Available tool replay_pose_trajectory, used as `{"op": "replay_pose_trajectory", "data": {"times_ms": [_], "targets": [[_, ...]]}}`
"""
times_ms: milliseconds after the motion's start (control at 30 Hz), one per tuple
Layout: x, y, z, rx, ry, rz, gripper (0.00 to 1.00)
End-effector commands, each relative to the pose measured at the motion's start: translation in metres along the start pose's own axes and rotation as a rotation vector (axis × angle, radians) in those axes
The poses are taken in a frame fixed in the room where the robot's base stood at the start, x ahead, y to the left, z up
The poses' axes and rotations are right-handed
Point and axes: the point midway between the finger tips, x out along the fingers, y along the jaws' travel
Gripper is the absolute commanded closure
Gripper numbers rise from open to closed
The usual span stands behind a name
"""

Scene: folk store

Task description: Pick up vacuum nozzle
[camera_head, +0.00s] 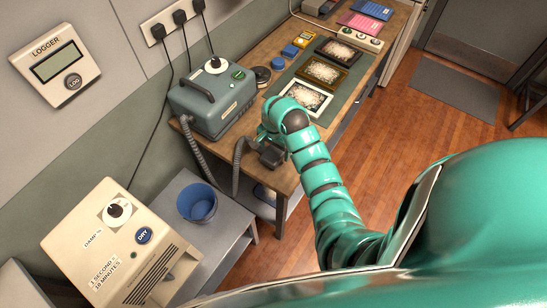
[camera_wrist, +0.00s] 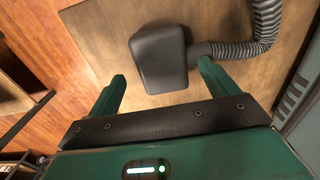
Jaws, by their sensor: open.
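The vacuum nozzle (camera_wrist: 160,58) is a dark grey, rounded block on the wooden table. It joins a ribbed grey hose (camera_wrist: 265,25) on its right side in the wrist view. In the head view the nozzle (camera_head: 271,156) shows near the table's front end, partly covered by my arm. My gripper (camera_wrist: 158,82) is open, with its two green fingers pointing toward the nozzle. The left fingertip is apart from it; the right fingertip is close to the hose joint, and I cannot tell whether they touch. Nothing is held.
The grey-blue vacuum unit (camera_head: 211,100) stands on the wooden table (camera_head: 262,186), left of my gripper. Framed pictures (camera_head: 322,73) lie farther back on the table. A blue bin (camera_head: 197,202) stands on a lower grey stand (camera_head: 225,222). The wooden floor (camera_head: 400,125) to the right is open.

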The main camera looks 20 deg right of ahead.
Motion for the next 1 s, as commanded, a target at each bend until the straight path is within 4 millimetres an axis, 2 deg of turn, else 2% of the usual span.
{"op": "replay_pose_trajectory", "data": {"times_ms": [300,567,667,833,1000], "targets": [[0.031,-0.002,0.002,0.000,-0.002,0.004,0.15],[0.035,-0.003,0.001,0.000,0.001,-0.001,0.15],[0.035,-0.003,0.001,0.000,0.001,0.000,0.30],[0.035,-0.003,0.001,0.000,0.001,0.000,0.64],[0.035,-0.003,0.001,0.001,0.001,0.000,0.66]]}}
